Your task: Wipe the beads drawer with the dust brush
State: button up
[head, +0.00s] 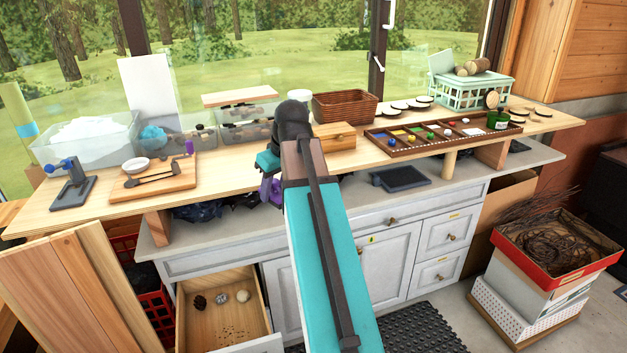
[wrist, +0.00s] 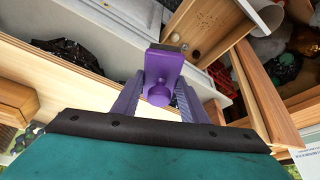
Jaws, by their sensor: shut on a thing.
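My gripper (wrist: 159,92) is shut on a purple brush (wrist: 163,66) with a rounded knob and a dark edge, held out in front of the fingers in the wrist view. In the head view my gripper (head: 270,188) is partly hidden by my arm, near the bench's front edge. An open wooden drawer (head: 250,285) sits low in the white cabinet, down and left of my gripper. It holds a dark pinecone, two pale round things and a scatter of dark specks. The drawer also shows at the top of the wrist view (wrist: 208,18), apart from the brush. I cannot read which drawer is labelled beads.
The wooden bench (head: 105,207) carries tubs, a chopping board (head: 153,182), a basket (head: 344,106) and a divided bead tray (head: 425,144). Leaning planks (head: 85,290) stand left of the drawer. Other cabinet drawers (head: 441,235) are shut. A black mat (head: 425,330) lies on the floor.

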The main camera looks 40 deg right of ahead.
jog(key=w+a+f, duration=0.2)
jog(key=w+a, duration=0.2)
jog(key=a, duration=0.4)
jog(key=w+a+f, duration=0.2)
jog(key=w+a, duration=0.2)
jog(key=a, duration=0.5)
jog(key=w+a+f, duration=0.2)
jog(key=w+a, duration=0.3)
jog(key=a, duration=0.4)
jog(key=shift+a+m, duration=0.2)
jog(key=shift+m, duration=0.1)
jog(key=shift+w+a, duration=0.15)
